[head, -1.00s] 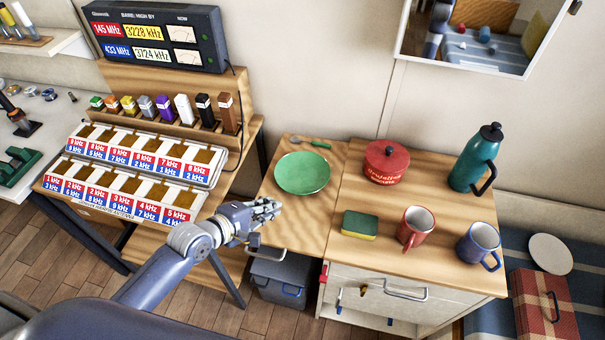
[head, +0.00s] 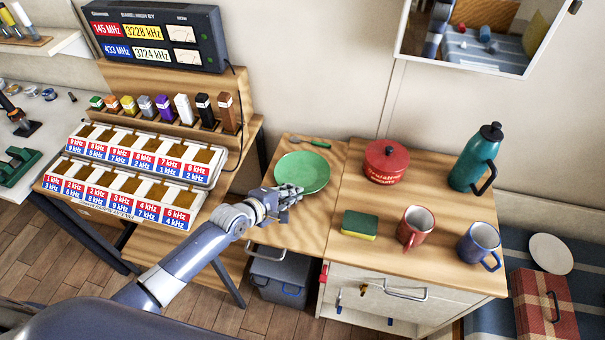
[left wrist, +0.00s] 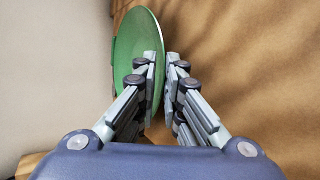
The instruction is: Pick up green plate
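The green plate (head: 300,170) lies on the wooden counter, left of the red pot. My left gripper (head: 290,193) is at the plate's near rim. In the left wrist view the plate (left wrist: 130,45) shows at a steep slant. The gripper's fingertips (left wrist: 165,75) have come close together with the plate's rim between them, one finger over the plate's face and the other on its far side. The gripper looks shut on the rim, though the contact itself is partly hidden by the fingers. My right gripper is not in view.
A spoon with a green handle (head: 310,141) lies behind the plate. The red pot (head: 387,162), a sponge (head: 359,224), a red mug (head: 415,229), a blue mug (head: 479,245) and a teal flask (head: 475,158) stand to the right. The radio-label racks (head: 125,195) are left.

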